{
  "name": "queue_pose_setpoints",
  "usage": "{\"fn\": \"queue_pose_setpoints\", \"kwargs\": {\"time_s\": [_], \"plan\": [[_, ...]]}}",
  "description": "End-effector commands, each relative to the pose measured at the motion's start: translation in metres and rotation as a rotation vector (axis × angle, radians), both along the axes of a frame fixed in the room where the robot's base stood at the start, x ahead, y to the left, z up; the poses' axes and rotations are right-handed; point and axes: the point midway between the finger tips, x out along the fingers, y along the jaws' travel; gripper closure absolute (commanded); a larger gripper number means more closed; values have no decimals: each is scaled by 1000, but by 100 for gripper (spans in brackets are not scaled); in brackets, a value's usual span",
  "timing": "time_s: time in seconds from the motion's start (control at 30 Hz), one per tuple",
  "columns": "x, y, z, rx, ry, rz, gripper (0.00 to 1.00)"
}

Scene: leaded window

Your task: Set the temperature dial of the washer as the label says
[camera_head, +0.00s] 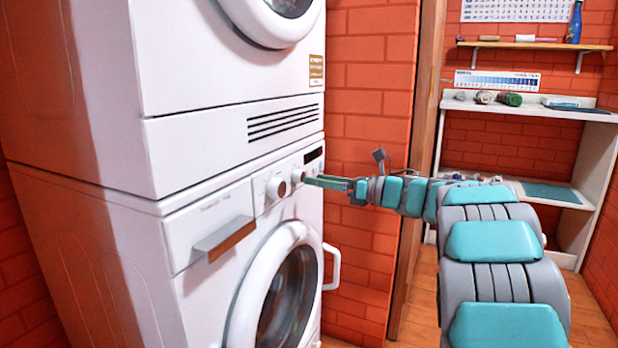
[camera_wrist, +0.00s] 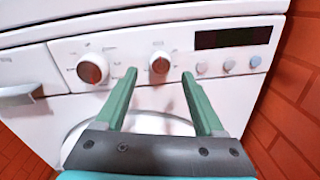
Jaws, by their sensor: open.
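The washer (camera_head: 190,285) is the lower white machine of a stack, with a round door. Its panel has a left dial (camera_wrist: 92,68) and a right dial (camera_wrist: 159,63), both round with a pale rim and darker face. The marks around them are too small to read, so I cannot tell which is the temperature dial. My gripper (camera_wrist: 159,75) is open, its green fingers to either side of the right dial in the wrist view; contact cannot be told. A small brown label (camera_head: 316,70) is on the upper machine; its text is unreadable.
A dark display (camera_wrist: 233,37) and several round buttons (camera_wrist: 228,65) are right of the dials. The detergent drawer (camera_head: 225,238) and door handle (camera_head: 332,268) stick out from the washer. A red brick wall (camera_head: 370,75) stands close on the right.

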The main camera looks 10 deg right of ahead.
Motion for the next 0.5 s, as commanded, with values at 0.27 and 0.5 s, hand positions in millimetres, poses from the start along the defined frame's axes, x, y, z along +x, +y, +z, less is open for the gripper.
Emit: {"fn": "queue_pose_setpoints", "kwargs": {"time_s": [0.27,0.5], "plan": [[21,26,1,2,-1,0,29],[25,30,1,2,0,-3,29]]}}
